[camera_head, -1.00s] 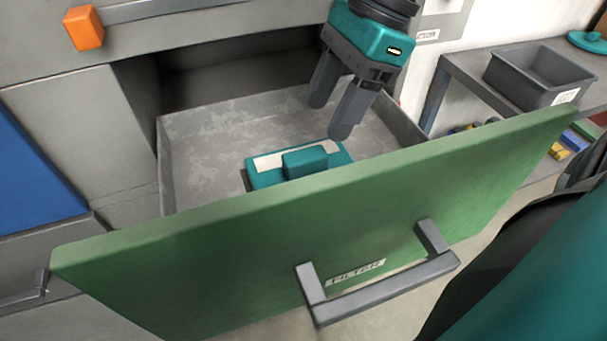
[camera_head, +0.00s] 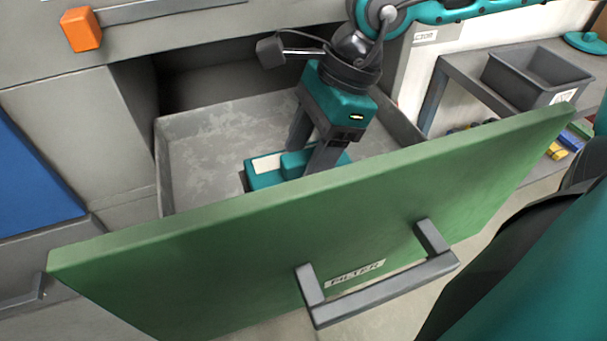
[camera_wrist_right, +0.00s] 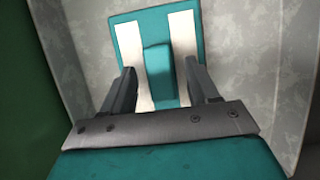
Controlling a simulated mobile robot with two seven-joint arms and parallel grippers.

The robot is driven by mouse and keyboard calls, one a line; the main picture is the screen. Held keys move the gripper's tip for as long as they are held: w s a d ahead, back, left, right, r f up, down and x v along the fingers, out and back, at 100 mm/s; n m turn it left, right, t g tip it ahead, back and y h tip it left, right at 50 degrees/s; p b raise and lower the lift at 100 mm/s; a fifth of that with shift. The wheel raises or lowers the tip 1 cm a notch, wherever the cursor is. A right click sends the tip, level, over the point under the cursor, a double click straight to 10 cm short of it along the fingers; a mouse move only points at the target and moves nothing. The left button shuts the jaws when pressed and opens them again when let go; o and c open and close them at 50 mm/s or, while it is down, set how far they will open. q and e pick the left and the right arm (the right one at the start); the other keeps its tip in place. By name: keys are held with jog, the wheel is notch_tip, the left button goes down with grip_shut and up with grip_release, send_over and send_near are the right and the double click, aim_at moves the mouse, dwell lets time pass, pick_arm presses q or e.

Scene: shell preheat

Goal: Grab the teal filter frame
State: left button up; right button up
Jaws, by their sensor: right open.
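The teal filter frame (camera_head: 264,177) lies in the open drawer, just behind its green front. It is a flat teal plate with pale strips and a raised teal block in the middle. My right gripper (camera_head: 306,160) is lowered into the drawer over the frame and hides part of it. In the right wrist view the frame (camera_wrist_right: 157,75) lies ahead, and the fingers of my right gripper (camera_wrist_right: 158,85) stand open on either side of the raised block, with gaps between. My left gripper is not in view.
The grey drawer (camera_head: 205,140) has raised walls and a tall green front (camera_head: 230,245) with a grey handle (camera_head: 385,290). A grey bin (camera_head: 535,75) stands on a shelf at the right. An orange block (camera_head: 82,29) sits at the upper left.

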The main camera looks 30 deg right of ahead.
grip_shut()
dwell(0.4)
